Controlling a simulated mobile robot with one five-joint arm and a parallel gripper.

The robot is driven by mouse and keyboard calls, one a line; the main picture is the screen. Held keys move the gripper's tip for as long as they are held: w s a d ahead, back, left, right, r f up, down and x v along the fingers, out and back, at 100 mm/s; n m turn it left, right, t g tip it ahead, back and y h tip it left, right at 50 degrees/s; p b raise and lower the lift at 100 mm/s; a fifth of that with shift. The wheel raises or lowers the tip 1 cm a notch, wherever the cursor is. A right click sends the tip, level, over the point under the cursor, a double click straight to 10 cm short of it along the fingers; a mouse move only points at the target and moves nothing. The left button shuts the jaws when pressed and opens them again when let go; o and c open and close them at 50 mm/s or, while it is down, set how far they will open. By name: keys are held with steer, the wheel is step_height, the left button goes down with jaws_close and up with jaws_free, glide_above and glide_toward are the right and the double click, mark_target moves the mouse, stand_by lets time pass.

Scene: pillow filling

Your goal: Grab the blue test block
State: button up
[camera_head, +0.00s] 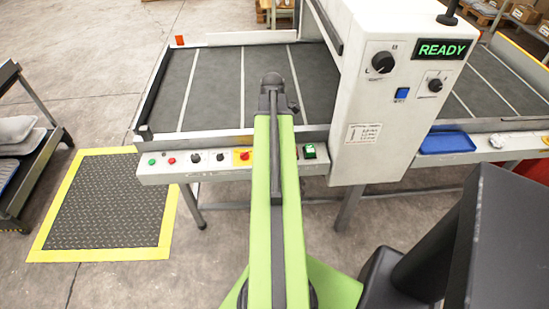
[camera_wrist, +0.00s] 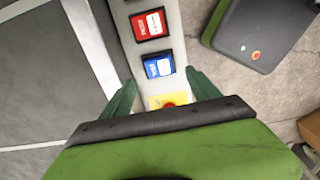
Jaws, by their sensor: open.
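The blue test block (camera_wrist: 158,66) sits on the pale front rail of the machine in the wrist view, with a white label on its face. My gripper (camera_wrist: 161,78) is open, its two green fingers apart on the left and right of the rail. The fingertips are around the near edge of the blue block, and nothing is held between them. I cannot tell their height above it. In the head view my arm hides the blue block, and my gripper's fingers do not show there.
A red block (camera_wrist: 149,24) sits just beyond the blue one. A yellow plate with a red button (camera_wrist: 168,102) lies on its near side, partly covered by my gripper. A green block (camera_head: 309,151) shows on the rail. The white READY cabinet (camera_head: 365,110) stands right of my arm.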

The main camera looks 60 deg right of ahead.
step_height(320, 180, down, 5)
steer(key=b, duration=0.5)
steer(key=shift+s+d+f, duration=0.15)
steer(key=shift+r, duration=0.2)
steer(key=c, duration=1.5)
